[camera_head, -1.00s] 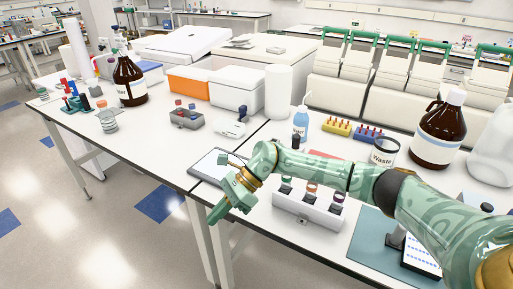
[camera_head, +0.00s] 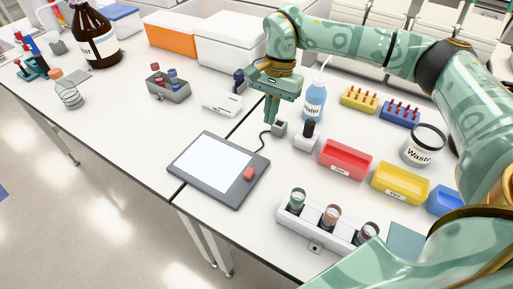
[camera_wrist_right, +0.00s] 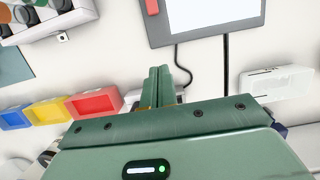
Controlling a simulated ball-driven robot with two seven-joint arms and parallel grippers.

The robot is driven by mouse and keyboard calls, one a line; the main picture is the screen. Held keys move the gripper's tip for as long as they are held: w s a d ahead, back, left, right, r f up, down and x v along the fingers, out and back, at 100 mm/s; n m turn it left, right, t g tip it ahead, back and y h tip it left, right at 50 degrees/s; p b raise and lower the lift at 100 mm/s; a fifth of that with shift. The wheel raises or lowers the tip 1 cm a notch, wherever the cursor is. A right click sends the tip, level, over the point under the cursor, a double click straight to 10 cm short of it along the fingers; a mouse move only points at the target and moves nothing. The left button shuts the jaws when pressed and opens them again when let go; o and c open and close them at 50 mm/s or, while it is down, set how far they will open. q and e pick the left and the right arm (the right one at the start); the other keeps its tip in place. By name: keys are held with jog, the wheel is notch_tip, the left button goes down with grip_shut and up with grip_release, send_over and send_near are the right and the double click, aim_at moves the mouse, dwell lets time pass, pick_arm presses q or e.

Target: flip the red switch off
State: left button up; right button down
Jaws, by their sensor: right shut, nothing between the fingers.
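The red switch (camera_head: 249,174) sits on the near right corner of a dark grey flat pad (camera_head: 196,189) with a white panel. Its on or off position cannot be told. The red switch (camera_wrist_right: 152,6) also shows at the top edge of the right wrist view, beside the pad's white panel. My right gripper (camera_head: 270,117) is shut and empty, pointing down beyond the pad, behind and right of the switch and apart from it. Its closed fingers show in the right wrist view (camera_wrist_right: 158,78). My left gripper is not in view.
A black cable runs from the pad to a small grey box (camera_head: 279,129) by my right fingers. Red (camera_head: 345,160) and yellow (camera_head: 400,184) bins and a vial rack (camera_head: 316,229) lie right of the pad.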

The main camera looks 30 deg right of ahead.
aim_at(248, 173)
jog(key=b+x, duration=0.2)
jog(key=x, duration=0.8)
jog(key=shift+f, duration=0.25)
jog(key=s+a, duration=0.1)
jog(key=a, duration=0.2)
jog(key=shift+s+r, duration=0.2)
jog(key=shift+s, duration=0.2)
jog(key=shift+s+a, duration=0.15)
jog(key=shift+a, duration=0.05)
jog(key=s+a+p, duration=0.1)
jog(key=a, duration=0.2)
jog(key=shift+s+r+p, duration=0.1)
jog(key=shift+s+p, duration=0.3)
